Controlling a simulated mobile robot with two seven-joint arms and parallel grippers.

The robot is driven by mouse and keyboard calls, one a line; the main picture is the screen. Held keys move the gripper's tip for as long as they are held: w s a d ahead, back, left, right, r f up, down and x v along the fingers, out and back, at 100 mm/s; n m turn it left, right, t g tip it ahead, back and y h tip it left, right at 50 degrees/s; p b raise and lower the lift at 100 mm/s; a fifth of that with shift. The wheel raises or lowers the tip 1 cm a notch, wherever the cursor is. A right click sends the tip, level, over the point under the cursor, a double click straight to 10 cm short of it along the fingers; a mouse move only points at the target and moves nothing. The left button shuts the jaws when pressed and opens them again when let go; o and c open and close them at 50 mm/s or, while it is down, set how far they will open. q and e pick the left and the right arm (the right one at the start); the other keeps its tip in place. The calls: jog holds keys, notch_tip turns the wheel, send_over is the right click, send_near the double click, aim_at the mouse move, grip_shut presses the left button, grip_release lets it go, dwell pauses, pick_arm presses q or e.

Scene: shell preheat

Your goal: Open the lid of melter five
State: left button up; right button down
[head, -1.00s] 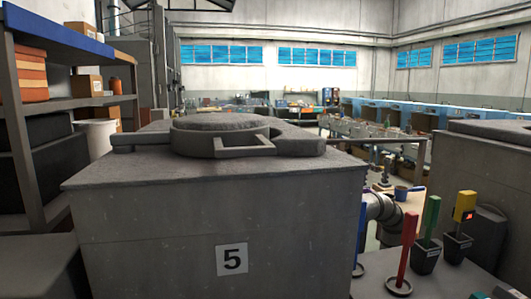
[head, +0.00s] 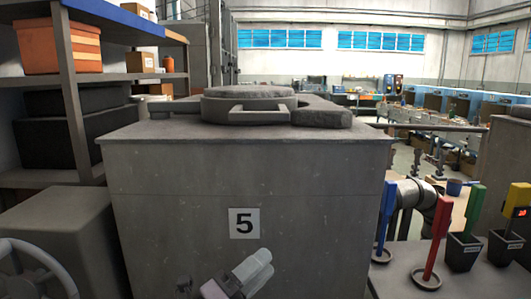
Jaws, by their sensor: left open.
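Melter five (head: 240,215) is a large grey block in the middle of the head view, with a white "5" label on its front. Its lid (head: 246,105) is a thick round disc with a dark, rough top. The lid lies flat on the melter's top, closed, with a bar handle (head: 245,116) at its front. A rough slab joins it on the right. My left gripper (head: 254,272) shows at the bottom edge, in front of the melter's face, below the label. It is open and well below the lid, apart from the handle. My right gripper is out of view.
A shelf (head: 75,65) with orange bins and boxes stands at the left. A handwheel (head: 35,268) is at the lower left. At the right, a bench holds blue, red, green (head: 470,210) and yellow upright tools. Another grey block (head: 505,165) stands at the right edge.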

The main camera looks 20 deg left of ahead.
aim_at(254, 117)
pick_arm(q)
jog(key=w+d+r+m+g+h+b, duration=0.15)
jog(key=r+m+g, duration=0.25)
jog(key=r+m, duration=0.55)
jog(key=w+d+r+m+g+h+b, duration=0.1)
jog(key=d+r+m+g+h+b, duration=0.2)
jog(key=m, duration=1.2)
jog(key=w+a+r+m+t+y, duration=0.1)
jog(key=a+r+m+y, duration=0.1)
jog(key=a+r, duration=0.1)
jog(key=w+a+r+m+t+y, duration=0.1)
jog(key=a+r+m+t+y, duration=0.1)
jog(key=r, duration=0.4)
jog(key=w+a+r+m+t+y+b, duration=0.1)
jog(key=a+r+m+y, duration=0.2)
jog(key=a, duration=0.3)
jog(key=shift+w+a+r+m+t+y, duration=0.2)
jog(key=shift+r+m+t+y, duration=0.1)
jog(key=shift+r+m, duration=0.35)
jog(key=shift+w+d+r, duration=0.1)
jog(key=shift+w+r, duration=0.1)
jog(key=shift+w, duration=0.05)
jog(key=p+x, duration=0.2)
jog(key=x, duration=0.4)
jog(key=shift+w+d+f, duration=0.1)
jog(key=shift+w+d, duration=0.05)
jog(key=shift+w, duration=0.05)
